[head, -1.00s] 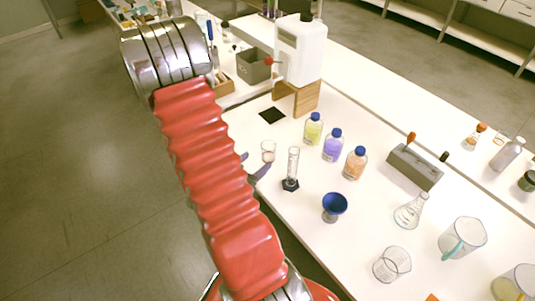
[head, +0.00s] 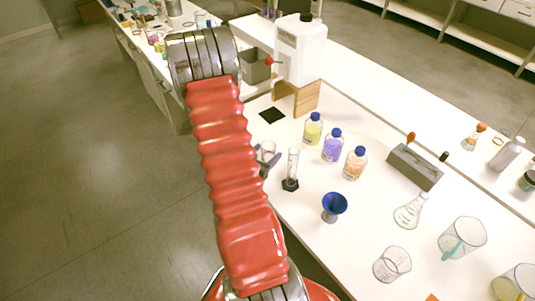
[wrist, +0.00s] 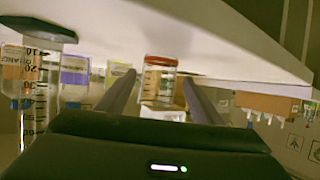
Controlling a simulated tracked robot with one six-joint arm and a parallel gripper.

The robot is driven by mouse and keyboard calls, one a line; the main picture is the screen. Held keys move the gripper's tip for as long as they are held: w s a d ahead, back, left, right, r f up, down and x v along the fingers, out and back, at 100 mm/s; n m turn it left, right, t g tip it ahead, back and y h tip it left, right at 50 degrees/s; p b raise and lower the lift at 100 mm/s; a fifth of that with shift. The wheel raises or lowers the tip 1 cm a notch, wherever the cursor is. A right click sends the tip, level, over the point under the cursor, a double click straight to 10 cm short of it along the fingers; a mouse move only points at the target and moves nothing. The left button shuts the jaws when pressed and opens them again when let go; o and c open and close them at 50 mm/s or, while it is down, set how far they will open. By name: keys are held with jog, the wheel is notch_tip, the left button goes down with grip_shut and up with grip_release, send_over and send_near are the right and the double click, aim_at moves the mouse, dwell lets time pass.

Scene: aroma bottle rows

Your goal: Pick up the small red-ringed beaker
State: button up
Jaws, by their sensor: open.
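The small beaker (wrist: 158,82) is clear glass, with a red ring at its upper end in the wrist view. That view looks upside down, with the white table along the top. The beaker also shows in the head view (head: 268,146), upright near the table's edge, left of the measuring cylinder. My gripper (wrist: 159,84) is open. In the wrist view its two dark fingers point toward the beaker, one to each side, with gaps. In the head view my gripper (head: 266,161) is at the beaker, partly hidden behind my arm. I cannot tell whether the fingertips reach past the glass.
The measuring cylinder (head: 291,168) stands close to the right of my gripper. Behind are yellow (head: 313,129), purple (head: 333,146) and orange (head: 355,163) bottles. A blue funnel (head: 334,205) stands nearer. A black square (head: 272,115) lies on the table behind the beaker.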

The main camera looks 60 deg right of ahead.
jog(key=shift+x, duration=2.65)
jog(key=shift+r, duration=0.1)
jog(key=shift+c, duration=0.7)
jog(key=c, duration=1)
jog(key=shift+r, duration=0.2)
notch_tip(320, 180, up, 10)
jog(key=shift+f, duration=0.15)
